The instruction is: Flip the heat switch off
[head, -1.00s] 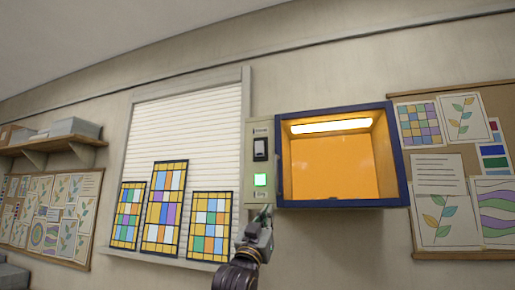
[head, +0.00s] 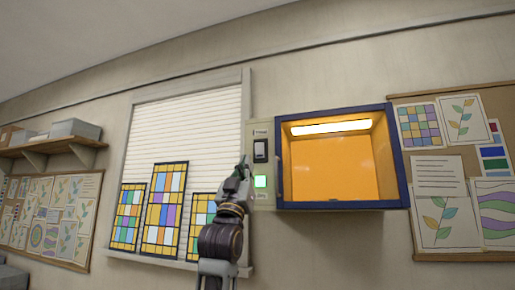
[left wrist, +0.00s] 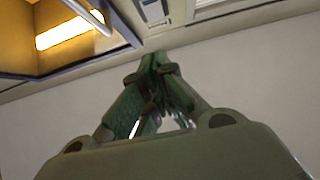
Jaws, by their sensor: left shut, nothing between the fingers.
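The heat switch is a black rocker (head: 260,150) on the pale control panel (head: 262,127) at the left side of the blue-framed cabinet. A green lit square (head: 260,181) sits below it on the same panel. My left gripper (head: 244,166) is shut and empty, in front of the panel's left edge, left of the green light and lower than the rocker. In the left wrist view the shut fingertips (left wrist: 160,62) point up toward the panel (left wrist: 155,25), where part of the switch shows. I cannot tell whether the fingers touch the panel. My right gripper is not in view.
The open cabinet (head: 396,165) glows orange inside under a lit lamp (head: 331,126). Stained glass panels (head: 162,210) stand on the window sill left of my arm. A pinboard (head: 420,256) hangs at right. Wall below the cabinet is clear.

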